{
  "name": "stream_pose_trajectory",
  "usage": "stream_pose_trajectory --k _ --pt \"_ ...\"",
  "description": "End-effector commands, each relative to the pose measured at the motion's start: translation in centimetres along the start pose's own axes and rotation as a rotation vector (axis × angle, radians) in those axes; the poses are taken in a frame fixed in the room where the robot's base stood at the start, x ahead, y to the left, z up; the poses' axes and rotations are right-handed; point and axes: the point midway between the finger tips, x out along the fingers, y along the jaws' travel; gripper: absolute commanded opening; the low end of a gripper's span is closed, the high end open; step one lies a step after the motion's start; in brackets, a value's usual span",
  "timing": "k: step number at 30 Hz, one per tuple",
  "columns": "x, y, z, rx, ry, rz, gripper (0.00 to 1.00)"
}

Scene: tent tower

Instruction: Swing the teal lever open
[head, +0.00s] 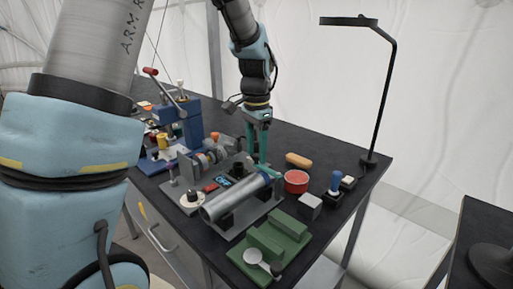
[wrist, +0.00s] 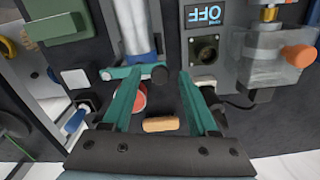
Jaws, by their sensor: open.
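My gripper (head: 259,160) points down by the blue-ringed far end of the pipe. Its two teal fingers are spread with nothing held between them, as the wrist view (wrist: 160,78) shows. The left fingertip is close to the lever's bar; I cannot tell whether they touch. A small panel reading OFF (wrist: 207,16) is to the right of the pipe.
A black lamp (head: 387,90) stands at the table's right edge.

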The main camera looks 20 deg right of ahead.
Motion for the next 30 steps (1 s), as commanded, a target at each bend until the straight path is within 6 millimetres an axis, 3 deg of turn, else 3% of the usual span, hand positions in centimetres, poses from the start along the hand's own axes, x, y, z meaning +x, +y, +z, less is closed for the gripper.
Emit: stream_pose_trajectory --k 8,23,30 --pt "0.13 0.00 0.00 0.000 0.000 0.000 0.58" --pt "0.10 0.01 0.00 0.001 0.000 0.000 0.02" --pt "0.09 0.01 -0.01 0.001 0.000 0.000 0.00"
